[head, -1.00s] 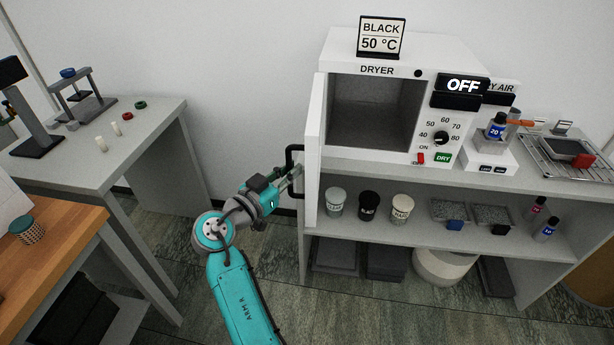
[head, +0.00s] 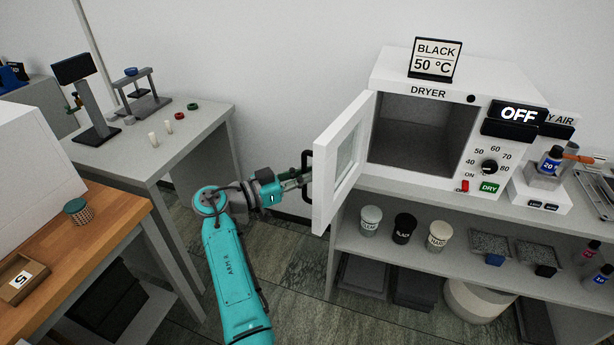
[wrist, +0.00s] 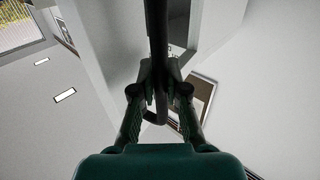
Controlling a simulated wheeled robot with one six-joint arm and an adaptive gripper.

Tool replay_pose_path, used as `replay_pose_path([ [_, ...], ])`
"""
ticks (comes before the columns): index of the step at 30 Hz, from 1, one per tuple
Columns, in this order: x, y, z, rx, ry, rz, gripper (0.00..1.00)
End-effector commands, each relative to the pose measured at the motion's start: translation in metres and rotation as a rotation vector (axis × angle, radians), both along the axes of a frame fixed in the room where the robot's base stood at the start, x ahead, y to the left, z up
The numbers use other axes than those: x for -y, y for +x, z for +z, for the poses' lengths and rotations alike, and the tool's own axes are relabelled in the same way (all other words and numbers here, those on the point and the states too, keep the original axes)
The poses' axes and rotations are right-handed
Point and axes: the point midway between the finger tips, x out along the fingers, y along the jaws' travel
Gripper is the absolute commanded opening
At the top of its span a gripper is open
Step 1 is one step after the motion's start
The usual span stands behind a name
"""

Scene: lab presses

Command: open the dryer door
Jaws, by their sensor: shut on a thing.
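The white dryer (head: 428,95) stands on the shelf unit, and its dark chamber shows inside. Its door (head: 343,160) is hinged at the left and stands swung out toward the front left. A black bar handle (head: 306,174) is on the door's outer face. My gripper (head: 303,180) is at the handle, left of the door. In the wrist view my gripper (wrist: 160,88) is shut on the black handle (wrist: 157,40), which runs between its fingers. The display on the dryer reads OFF.
A sign (head: 435,60) reading BLACK 50 °C stands on the dryer. Several cups (head: 404,228) and trays sit on the shelf below. A grey table (head: 205,130) and a wooden bench (head: 110,215) are at the left. Floor shows between them and the shelf unit.

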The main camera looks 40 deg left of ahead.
Motion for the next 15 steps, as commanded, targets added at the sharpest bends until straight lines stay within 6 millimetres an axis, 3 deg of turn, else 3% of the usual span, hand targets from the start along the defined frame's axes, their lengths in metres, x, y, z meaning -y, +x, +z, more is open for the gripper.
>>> replay_pose_path([
  [11,0.0004,0.0008,-0.0021,-0.004,-0.001,-0.002,0.00],
  [12,0.0004,0.0009,-0.0020,-0.003,-0.002,-0.002,0.20],
  [15,0.0004,0.0007,-0.0017,-0.003,-0.001,-0.002,0.39],
])
